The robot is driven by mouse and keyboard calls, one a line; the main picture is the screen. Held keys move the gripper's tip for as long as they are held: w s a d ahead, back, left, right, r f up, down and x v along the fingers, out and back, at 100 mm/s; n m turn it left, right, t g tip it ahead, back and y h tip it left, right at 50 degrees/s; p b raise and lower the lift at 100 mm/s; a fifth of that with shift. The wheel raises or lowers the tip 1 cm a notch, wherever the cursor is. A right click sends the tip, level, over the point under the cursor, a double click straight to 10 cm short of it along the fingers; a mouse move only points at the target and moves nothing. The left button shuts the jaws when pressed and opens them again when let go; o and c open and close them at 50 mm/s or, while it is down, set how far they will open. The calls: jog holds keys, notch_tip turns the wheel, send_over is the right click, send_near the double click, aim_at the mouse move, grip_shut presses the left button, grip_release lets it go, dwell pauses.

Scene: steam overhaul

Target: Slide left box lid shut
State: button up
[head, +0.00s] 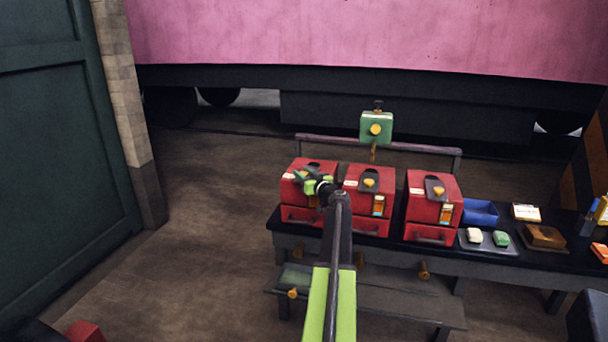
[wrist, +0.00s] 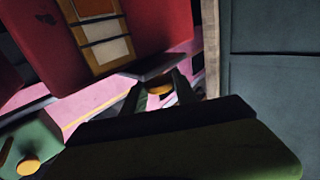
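The left red box (head: 302,216) stands at the left end of a black bench, with a handled drawer front below. My gripper (head: 313,184) is over its top and covers much of the lid in the head view. In the wrist view, the red box (wrist: 150,25) with its orange-and-white label is close. A dark lid plate (wrist: 150,70) juts past the box edge. A yellow knob (wrist: 160,88) sits between the fingers of my gripper (wrist: 161,84). Whether both fingers touch the knob is not clear. How far the lid stands open is hidden.
Two similar red boxes, middle (head: 365,205) and right (head: 433,210), stand to the right. A rail behind carries a green box (head: 376,127) with a yellow knob. A blue tray (head: 480,212) and small items fill the bench's right. Open floor (head: 200,240) lies left.

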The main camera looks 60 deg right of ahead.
grip_shut()
dwell(1.1)
